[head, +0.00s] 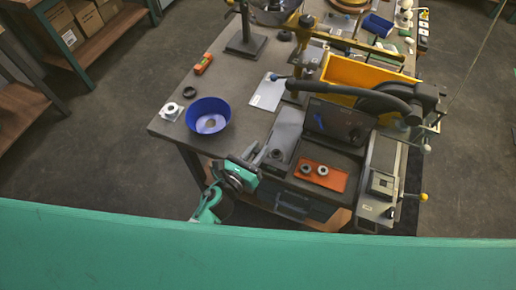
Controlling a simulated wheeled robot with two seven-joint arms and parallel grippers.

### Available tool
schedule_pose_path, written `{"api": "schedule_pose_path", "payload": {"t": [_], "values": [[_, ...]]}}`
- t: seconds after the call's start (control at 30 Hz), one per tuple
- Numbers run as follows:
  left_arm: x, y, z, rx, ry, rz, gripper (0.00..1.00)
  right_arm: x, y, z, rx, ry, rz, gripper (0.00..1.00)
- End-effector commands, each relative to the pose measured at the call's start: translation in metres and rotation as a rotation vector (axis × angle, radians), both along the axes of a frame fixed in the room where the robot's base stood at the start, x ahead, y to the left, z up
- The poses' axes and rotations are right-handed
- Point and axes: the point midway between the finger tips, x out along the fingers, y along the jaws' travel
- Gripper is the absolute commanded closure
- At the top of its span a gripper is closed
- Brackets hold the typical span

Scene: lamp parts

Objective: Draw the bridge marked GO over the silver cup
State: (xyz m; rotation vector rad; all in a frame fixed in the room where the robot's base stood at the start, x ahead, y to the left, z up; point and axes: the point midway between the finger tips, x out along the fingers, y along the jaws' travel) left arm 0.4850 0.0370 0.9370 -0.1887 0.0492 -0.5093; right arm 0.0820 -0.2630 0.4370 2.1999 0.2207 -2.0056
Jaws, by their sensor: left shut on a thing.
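My left gripper (259,157) is at the front left edge of the workbench, beside a grey sloped panel (284,134). It is shut on a small grey part, mostly hidden by the fingers, that I cannot identify. No GO marking can be read, so I cannot tell which thing is the bridge. No silver cup can be made out for certain. A metallic bowl shape (272,13) is cut off at the top edge. Two small ring-shaped metal parts (307,168) sit on an orange mat (333,183). My right gripper is not in view.
A blue bowl (208,115), a white plate with a round part (172,111) and an orange tool (203,64) stand on the left of the bench. A yellow bin (365,76) and a dark curved arm (350,90) stand behind the mat.

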Motion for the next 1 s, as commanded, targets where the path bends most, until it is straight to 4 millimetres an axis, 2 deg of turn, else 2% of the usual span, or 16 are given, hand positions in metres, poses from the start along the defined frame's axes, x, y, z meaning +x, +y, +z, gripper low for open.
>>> {"api": "schedule_pose_path", "payload": {"t": [0.03,0.1,0.47,0.67,1.0], "values": [[0.000,0.000,-0.001,0.001,0.002,0.001,0.71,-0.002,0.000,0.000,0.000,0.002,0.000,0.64],[0.000,0.000,-0.001,0.001,0.002,0.001,0.58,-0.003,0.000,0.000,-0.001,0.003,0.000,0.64],[-0.003,0.002,-0.002,0.001,0.002,0.001,0.58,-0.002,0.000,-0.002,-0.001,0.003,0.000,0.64],[-0.026,0.015,-0.005,0.002,0.002,-0.001,0.58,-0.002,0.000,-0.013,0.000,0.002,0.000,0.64],[-0.083,0.046,-0.006,0.001,0.003,0.001,0.58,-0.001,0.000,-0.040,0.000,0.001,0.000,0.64]]}}
